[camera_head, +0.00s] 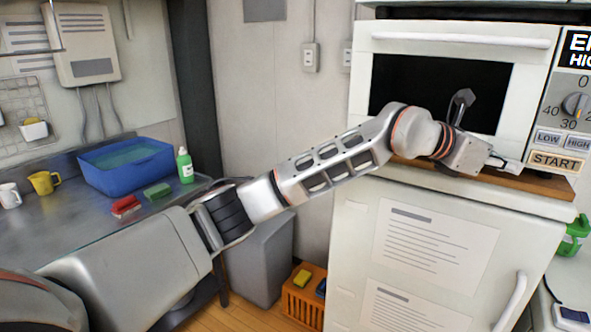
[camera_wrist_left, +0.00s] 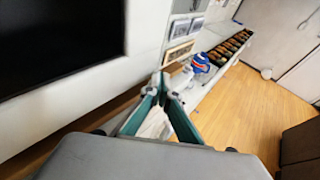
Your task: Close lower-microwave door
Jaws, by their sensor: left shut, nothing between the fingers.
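The lower microwave (camera_head: 537,120) stands on a wooden board on top of a white cabinet. Its white door (camera_head: 390,38) has a dark window and a long handle (camera_head: 450,38) along the top. The door is upright and looks flush or nearly flush with the control panel; I cannot tell whether it is fully latched. My left arm reaches across the door's lower part. The left gripper (camera_head: 497,163) is shut and empty, near the door's lower right corner and the START button. In the left wrist view its fingertips (camera_wrist_left: 161,88) meet beside the door window (camera_wrist_left: 60,45). My right gripper is not in view.
The wooden board (camera_head: 520,181) juts out under the microwave. The white cabinet (camera_head: 410,245) is below. A dark edge of something (camera_head: 470,12) is above. A counter at left holds a blue basin (camera_head: 125,165). In the wrist view, a tray of food (camera_wrist_left: 228,48) lies on the counter beyond.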

